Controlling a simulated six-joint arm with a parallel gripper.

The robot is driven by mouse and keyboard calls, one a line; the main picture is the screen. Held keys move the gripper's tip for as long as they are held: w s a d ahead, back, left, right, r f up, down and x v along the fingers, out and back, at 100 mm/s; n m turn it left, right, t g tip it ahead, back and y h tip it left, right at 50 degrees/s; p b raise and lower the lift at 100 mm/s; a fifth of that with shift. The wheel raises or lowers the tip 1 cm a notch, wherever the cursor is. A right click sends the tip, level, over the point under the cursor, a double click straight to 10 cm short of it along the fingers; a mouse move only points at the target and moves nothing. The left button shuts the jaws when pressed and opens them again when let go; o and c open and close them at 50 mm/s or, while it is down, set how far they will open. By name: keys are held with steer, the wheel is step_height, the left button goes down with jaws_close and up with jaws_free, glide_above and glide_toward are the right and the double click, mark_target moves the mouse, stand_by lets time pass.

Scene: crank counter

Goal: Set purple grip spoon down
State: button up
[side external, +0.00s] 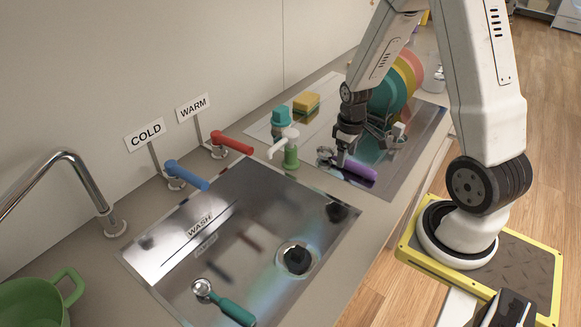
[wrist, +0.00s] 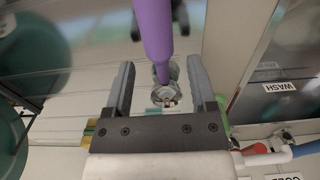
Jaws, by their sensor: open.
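The purple grip spoon (side external: 357,170) lies on the metal drainboard (side external: 392,180) to the right of the sink, its round metal bowl toward the soap dispenser. In the wrist view its purple handle (wrist: 153,38) runs down from the top edge to the metal end between the fingers. My gripper (side external: 362,152) is low over the spoon and partly hides it in the side view. In the wrist view my gripper (wrist: 160,75) is open, with a visible gap on each side of the spoon.
Coloured plates (side external: 405,78) stand behind my gripper. A green soap dispenser (side external: 291,156) and yellow sponge (side external: 306,103) are to the left. The sink (side external: 240,235) holds a teal-handled spoon (side external: 235,311). Blue (side external: 187,175) and red (side external: 233,143) tap levers line the wall.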

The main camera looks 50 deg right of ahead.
step_height(320, 180, up, 11)
steer(key=shift+f, duration=0.2)
stand_by(0.5)
stand_by(0.4)
steer(key=s+a+f+t, duration=0.1)
steer(key=a+f+t, duration=0.1)
steer(key=a, duration=1.4)
steer(key=shift+s+a+f+t, duration=0.15)
steer(key=shift+s+a+t, duration=0.15)
